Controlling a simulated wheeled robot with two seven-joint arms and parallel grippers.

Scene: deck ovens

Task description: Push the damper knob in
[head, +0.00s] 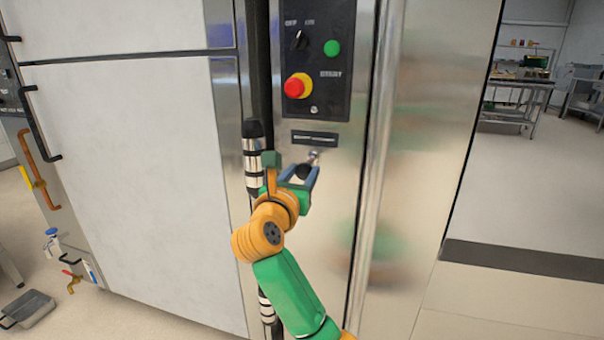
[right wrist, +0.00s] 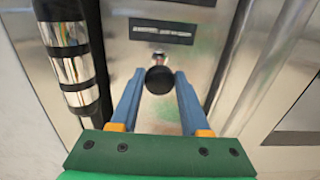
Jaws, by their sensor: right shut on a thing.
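The damper knob (head: 304,172) is a black ball on a short bright metal stem. It stands out from the steel panel just below a small dark label plate (head: 315,139). In the right wrist view the knob (right wrist: 159,80) sits between the tips of the two blue fingers, with a little of its stem showing above it. My right gripper (head: 302,175) is shut on the knob, and it also shows in the right wrist view (right wrist: 159,84). My left gripper is not in view.
A black control panel (head: 313,60) with a switch, a green button and a red stop button is above the knob. A black-and-silver upright bar (head: 253,160) stands close left of my gripper. The floor at right (head: 520,300) is clear.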

